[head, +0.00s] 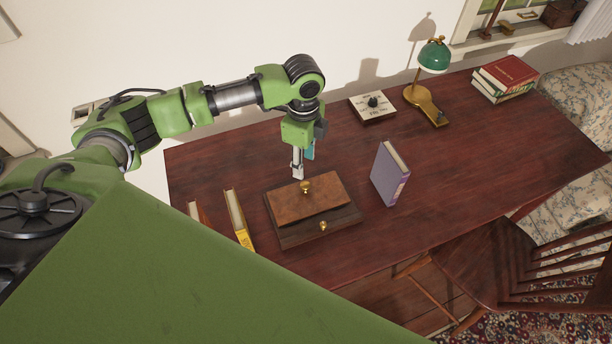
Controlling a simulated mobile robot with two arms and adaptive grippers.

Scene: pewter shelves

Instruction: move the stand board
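A brown wooden board with a brass knob (307,203) lies on a dark wooden base (283,240) on the desk; it looks like the stand board. A second small brass knob (323,226) sits at the front of the base. My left gripper (297,176) points down just behind the board's back edge, near the brass knob but apart from it. Its fingers show almost edge-on, so I cannot tell their opening; nothing is visibly held. My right gripper is out of view.
A purple book (388,175) stands right of the board. A yellow book (238,219) and an orange-brown book (197,212) are at left. A dial box (373,107), green lamp (434,56) and stacked books (506,76) are behind. The desk (470,150) is clear at right.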

